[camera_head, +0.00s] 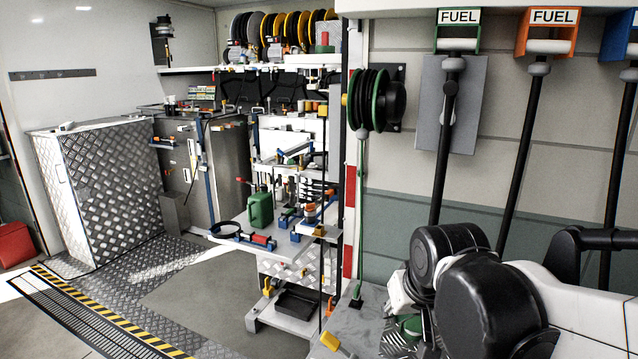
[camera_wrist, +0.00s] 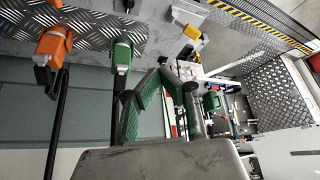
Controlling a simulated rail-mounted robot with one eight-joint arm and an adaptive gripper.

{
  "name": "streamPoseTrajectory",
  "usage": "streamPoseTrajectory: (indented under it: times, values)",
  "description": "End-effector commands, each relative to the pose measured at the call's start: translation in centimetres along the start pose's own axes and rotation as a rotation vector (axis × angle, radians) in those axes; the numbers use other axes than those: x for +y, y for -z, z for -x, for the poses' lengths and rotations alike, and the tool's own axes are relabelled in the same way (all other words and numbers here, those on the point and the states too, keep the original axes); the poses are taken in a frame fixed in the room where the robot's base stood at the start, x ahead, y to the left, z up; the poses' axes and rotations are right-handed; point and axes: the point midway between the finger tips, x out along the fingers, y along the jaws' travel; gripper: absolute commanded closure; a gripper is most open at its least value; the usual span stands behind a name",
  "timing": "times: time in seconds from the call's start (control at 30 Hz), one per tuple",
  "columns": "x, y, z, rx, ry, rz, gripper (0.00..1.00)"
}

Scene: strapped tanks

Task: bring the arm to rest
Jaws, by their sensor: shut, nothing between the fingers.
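My gripper (camera_wrist: 166,72) shows in the lower middle of the wrist view.
Green (camera_head: 457,32) and orange (camera_head: 547,32) FUEL holders hang on the right wall with black hoses. A green-rimmed reel (camera_head: 377,100) is beside them. A cluttered workbench (camera_head: 275,247) stands mid-view. A diamond-plate cabinet (camera_head: 105,190) stands left. The floor before it is clear.

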Motion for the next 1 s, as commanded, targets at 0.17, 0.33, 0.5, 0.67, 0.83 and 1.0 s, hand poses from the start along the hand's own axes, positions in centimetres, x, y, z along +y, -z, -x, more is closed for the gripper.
streamPoseTrajectory:
  times: [0.17, 0.33, 0.5, 0.67, 0.83, 1.0]
  values:
    - [1.7, -3.3, 2.8, 0.032, -0.016, -0.025, 1.0]
    - [2.9, -6.4, 4.8, 0.063, -0.031, -0.047, 1.0]
    - [3.8, -9.2, 5.9, 0.09, -0.045, -0.066, 1.0]
    - [4.2, -10.7, 6.4, 0.105, -0.053, -0.075, 1.0]
    - [4.3, -11.1, 6.5, 0.11, -0.055, -0.077, 1.0]
    - [4.3, -11.1, 6.5, 0.11, -0.055, -0.077, 1.0]
